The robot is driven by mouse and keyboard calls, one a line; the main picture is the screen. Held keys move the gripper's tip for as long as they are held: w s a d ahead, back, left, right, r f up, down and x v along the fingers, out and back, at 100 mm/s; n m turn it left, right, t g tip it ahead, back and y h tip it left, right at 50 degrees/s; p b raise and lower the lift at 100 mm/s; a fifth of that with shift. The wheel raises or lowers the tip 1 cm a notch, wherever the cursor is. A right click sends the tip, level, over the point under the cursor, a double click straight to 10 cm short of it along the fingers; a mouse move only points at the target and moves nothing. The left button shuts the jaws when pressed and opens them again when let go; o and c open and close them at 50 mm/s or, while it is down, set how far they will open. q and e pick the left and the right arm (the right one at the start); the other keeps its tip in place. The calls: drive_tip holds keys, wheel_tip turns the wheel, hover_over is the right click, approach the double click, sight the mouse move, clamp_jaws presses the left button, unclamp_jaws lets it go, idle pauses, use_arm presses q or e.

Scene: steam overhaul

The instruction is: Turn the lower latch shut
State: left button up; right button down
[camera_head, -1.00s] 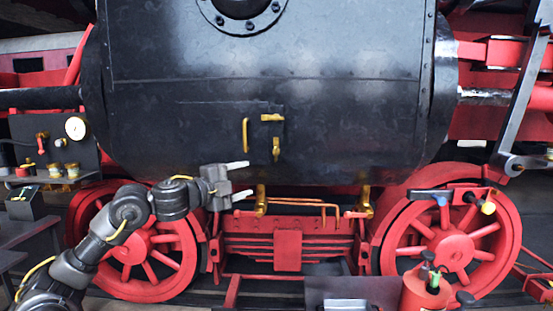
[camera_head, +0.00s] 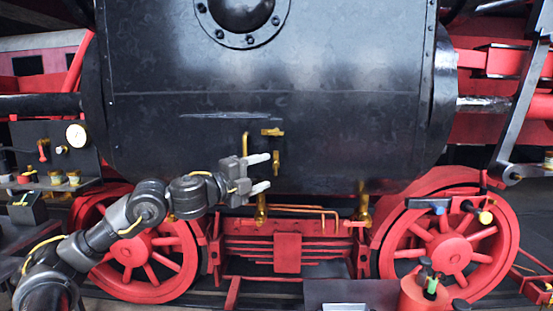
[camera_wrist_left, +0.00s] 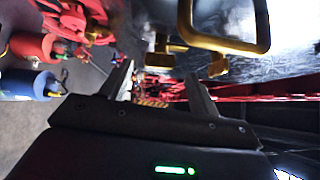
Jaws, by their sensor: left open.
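A small door panel on the black smokebox carries brass fittings. The upper latch (camera_head: 272,132) lies level. The lower latch (camera_head: 276,163) hangs upright below it, just beyond my gripper's fingertips. The brass door handle (camera_head: 245,141) stands left of the latches, its lower part covered by my gripper. My left gripper (camera_head: 265,172) is open and empty, its fingers pointing right, one above the other. I cannot tell whether a finger touches the lower latch. The wrist view shows the handle (camera_wrist_left: 225,47) large near the fingers (camera_wrist_left: 160,88). My right gripper is not in view.
Brass valves (camera_head: 363,205) and copper pipes (camera_head: 310,209) sit below the smokebox. Red wheels (camera_head: 455,250) stand on both sides. A red can (camera_head: 425,296) stands at the lower right. A gauge (camera_head: 76,134) is at the left. The smokebox front right of the latches is clear.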

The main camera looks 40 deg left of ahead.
sight(274, 167)
use_arm(q)
drive_tip(key=w+p, duration=0.1)
drive_tip(key=w, duration=0.2)
drive_tip(key=w+p, duration=0.1)
drive_tip(key=shift+w+d+r+p, duration=0.2)
drive_tip(key=shift+d+r+p, duration=0.05)
drive_tip(key=shift+r+p, duration=0.1)
drive_tip(key=shift+w+d+f, duration=0.15)
drive_tip(key=shift+w, duration=0.4)
drive_tip(key=shift+c, duration=0.2)
